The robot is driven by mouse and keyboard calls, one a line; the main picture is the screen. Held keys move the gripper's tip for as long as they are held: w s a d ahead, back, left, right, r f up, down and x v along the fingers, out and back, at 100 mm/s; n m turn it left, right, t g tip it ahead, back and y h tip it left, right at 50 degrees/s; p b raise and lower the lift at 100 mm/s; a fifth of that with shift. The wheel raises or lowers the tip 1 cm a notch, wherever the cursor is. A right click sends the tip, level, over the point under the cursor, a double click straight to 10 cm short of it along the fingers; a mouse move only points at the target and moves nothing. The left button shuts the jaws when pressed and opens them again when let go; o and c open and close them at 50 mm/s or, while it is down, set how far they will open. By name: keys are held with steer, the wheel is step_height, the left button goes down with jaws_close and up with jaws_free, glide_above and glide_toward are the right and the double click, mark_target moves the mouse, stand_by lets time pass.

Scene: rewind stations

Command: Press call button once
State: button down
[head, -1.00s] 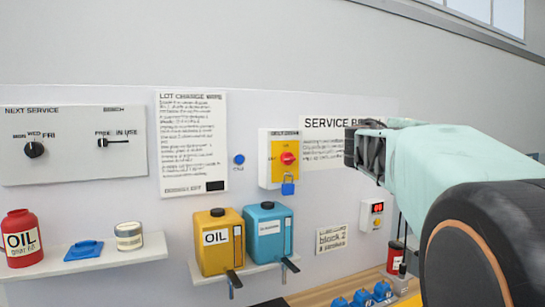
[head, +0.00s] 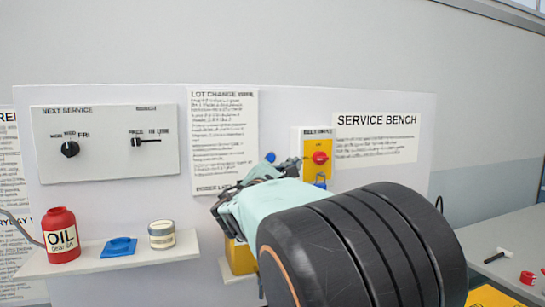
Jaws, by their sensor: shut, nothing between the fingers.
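The call button is a small round blue button (head: 270,157) on the pale wall panel, between the lot change note and the yellow switch box. My gripper (head: 268,172) is shut and empty. In the picture it lies just below the button, with its dark fingers toward the panel. The button's face still shows, but its label and lower surroundings are hidden by the gripper. I cannot tell how far the fingertips are from the panel, or whether they touch it.
The switch box (head: 309,145) with a red knob (head: 320,157) and blue padlock (head: 320,181) is close on the right. The lot change note (head: 222,130) is on the left. My arm partly hides a yellow oil jug (head: 240,258). A shelf (head: 110,262) holds a red oil bottle (head: 61,236).

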mark_target(273, 160)
steer(key=shift+a+f+n+y, duration=0.2)
steer(key=shift+a+n, duration=0.1)
steer(key=shift+a, duration=0.25)
steer(key=shift+a+f+n+y, duration=0.15)
steer(key=shift+a+n, duration=0.15)
steer(key=shift+a, duration=0.25)
steer(key=shift+w, duration=0.1)
steer(key=shift+w+a+p, duration=0.55)
steer(key=shift+w+p, duration=0.5)
steer(key=shift+w, duration=0.3)
steer(key=shift+w+a+p, duration=0.6)
steer(key=shift+w+p, duration=0.5)
steer(key=shift+w, duration=0.2)
steer(key=shift+w+a+p, duration=0.55)
steer(key=shift+w+p, duration=0.5)
steer(key=shift+w, duration=0.3)
steer(key=shift+w, duration=0.15)
steer(key=shift+w+a, duration=0.15)
steer(key=shift+w, duration=0.1)
